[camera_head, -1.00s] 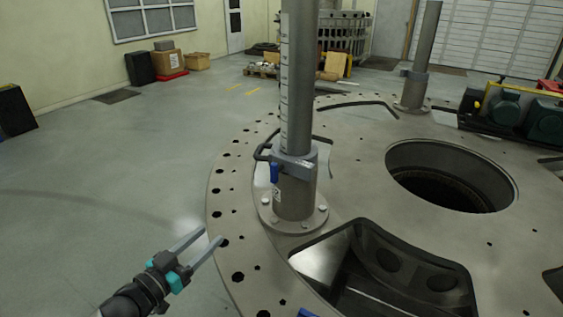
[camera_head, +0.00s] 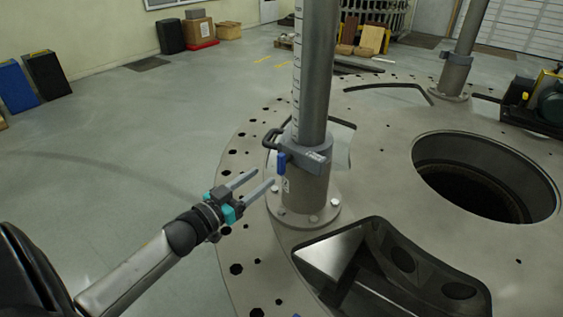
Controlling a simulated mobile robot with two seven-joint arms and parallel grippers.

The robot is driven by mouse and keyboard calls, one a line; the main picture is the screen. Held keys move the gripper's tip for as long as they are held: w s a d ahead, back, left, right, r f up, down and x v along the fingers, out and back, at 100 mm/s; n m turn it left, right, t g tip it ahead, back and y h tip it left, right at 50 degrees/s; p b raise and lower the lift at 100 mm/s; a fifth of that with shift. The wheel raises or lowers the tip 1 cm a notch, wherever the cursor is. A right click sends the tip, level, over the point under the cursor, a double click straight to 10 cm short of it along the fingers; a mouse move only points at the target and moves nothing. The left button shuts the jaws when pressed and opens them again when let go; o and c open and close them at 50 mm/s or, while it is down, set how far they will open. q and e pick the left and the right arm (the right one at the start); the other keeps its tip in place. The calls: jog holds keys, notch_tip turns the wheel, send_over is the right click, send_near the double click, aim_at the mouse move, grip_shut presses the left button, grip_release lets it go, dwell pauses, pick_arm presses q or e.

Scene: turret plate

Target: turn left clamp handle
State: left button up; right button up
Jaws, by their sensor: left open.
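The left clamp (camera_head: 305,155) sits around the base of the near grey post (camera_head: 317,70), which stands upright on a bolted flange. The clamp's dark looped handle (camera_head: 270,138) sticks out on its left side. A small blue lever (camera_head: 282,163) hangs below the clamp's front. My left gripper (camera_head: 262,180) is open and empty, its two grey fingers pointing toward the clamp. It is just left of the post, a little below the blue lever, and appears apart from it. My right gripper is not in view.
The round turret plate (camera_head: 390,150) with edge holes spreads under the post. A second post (camera_head: 462,50) and a motor unit (camera_head: 545,100) stand at the back right.

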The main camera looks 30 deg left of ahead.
aim_at(279, 164)
pick_arm(q)
jog(key=shift+w+d, duration=0.2)
jog(key=shift+w, duration=1.25)
jog(key=shift+w+d, duration=0.25)
jog(key=shift+w, duration=1.2)
jog(key=shift+w+d, duration=0.2)
jog(key=shift+w, duration=1.25)
grip_shut()
